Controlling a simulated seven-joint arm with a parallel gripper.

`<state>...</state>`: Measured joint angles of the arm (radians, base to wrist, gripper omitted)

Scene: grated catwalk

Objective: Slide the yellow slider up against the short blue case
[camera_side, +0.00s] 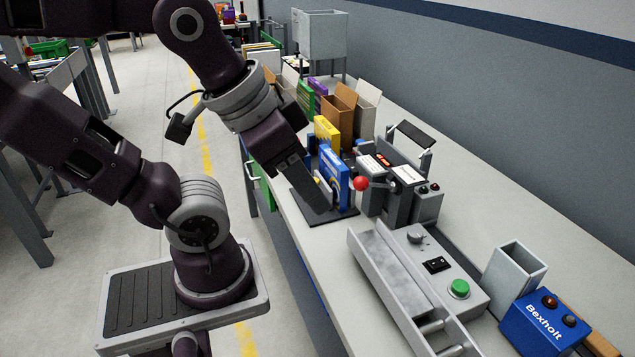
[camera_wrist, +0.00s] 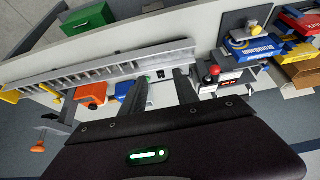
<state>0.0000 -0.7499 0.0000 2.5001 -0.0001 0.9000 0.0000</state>
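The short blue case (camera_side: 335,178) stands upright on a dark base plate (camera_side: 343,213). In the wrist view the blue case (camera_wrist: 250,47) is at the upper right. A small yellow knob, apparently the slider (camera_wrist: 252,27), is beside it over the dark plate (camera_wrist: 232,18), with a visible gap. In the side view only a bit of yellow (camera_side: 318,181) shows beside the case, partly hidden by my finger.
A taller yellow box (camera_side: 327,133) and cardboard boxes (camera_side: 340,108) stand behind the case. A device with a red ball (camera_side: 361,183) is close on the right. A metal channel (camera_side: 395,285) and a green-button panel (camera_side: 459,288) are nearer. A strip of bench by the wall is clear.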

